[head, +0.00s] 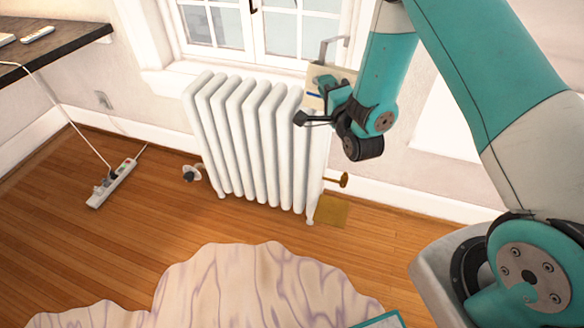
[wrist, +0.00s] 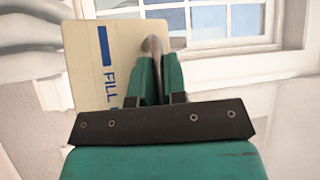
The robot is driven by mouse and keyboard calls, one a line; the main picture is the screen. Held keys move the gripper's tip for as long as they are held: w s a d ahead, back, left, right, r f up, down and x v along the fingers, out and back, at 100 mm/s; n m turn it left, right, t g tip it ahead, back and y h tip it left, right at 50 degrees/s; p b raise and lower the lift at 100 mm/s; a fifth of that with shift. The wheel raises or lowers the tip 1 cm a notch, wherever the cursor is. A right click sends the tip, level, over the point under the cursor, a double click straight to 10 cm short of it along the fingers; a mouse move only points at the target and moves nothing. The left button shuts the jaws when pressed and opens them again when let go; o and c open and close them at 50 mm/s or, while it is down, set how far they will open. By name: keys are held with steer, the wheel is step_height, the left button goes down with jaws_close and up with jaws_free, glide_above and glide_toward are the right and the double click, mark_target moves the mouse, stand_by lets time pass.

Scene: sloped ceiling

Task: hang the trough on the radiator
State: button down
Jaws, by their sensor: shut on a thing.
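The trough (head: 313,100) is a cream, flat-sided piece with a blue stripe and a metal hook (head: 334,42) rising above it. In the wrist view the trough (wrist: 85,55) shows its blue stripe and the letters "FILL". My gripper (head: 322,82) is shut on the trough. In the wrist view its green fingers (wrist: 158,78) close around a grey metal part beside the cream face. The white ribbed radiator (head: 250,140) stands under the window. The trough overlaps its upper right end in the head view; I cannot tell whether they touch.
A window (head: 262,28) with a white sill (head: 205,68) is behind the radiator. A brass valve (head: 337,181) is at its lower right. A power strip (head: 112,183) and cable lie left. A pale rug (head: 250,290) covers the front floor. A dark desk (head: 50,45) is far left.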

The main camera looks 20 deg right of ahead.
steer(key=s+a+f+n+y+b, duration=0.1)
steer(key=s+a+f+y+b, duration=0.1)
steer(key=a+f+b, duration=0.6)
steer(key=s+a+f+n+t+y+b, duration=0.1)
steer(key=s+a+f+n+b, duration=0.1)
steer(key=a+f+b, duration=0.5)
step_height(320, 180, down, 4)
steer(key=b, duration=0.2)
steer(key=shift+s+a+f+n+y+b, duration=0.2)
steer(key=shift+s+a+n+y+b, duration=0.1)
steer(key=shift+a+y+b, duration=0.1)
steer(key=shift+f+n+b, duration=0.2)
steer(key=shift+n+b, duration=0.1)
steer(key=shift+b, duration=0.9)
steer(key=n+y+b, duration=0.1)
steer(key=b, duration=0.2)
steer(key=shift+t, duration=0.4)
steer(key=shift+w+d+f+b, duration=0.5)
steer(key=shift+w+d+b, duration=1.3)
steer(key=shift+w+d, duration=3.05)
step_height(320, 180, down, 6)
steer(key=w+a+b, duration=0.1)
steer(key=b, duration=0.3)
steer(key=shift+w+a, duration=0.2)
steer(key=shift+w, duration=0.05)
steer(key=shift+r, duration=0.1)
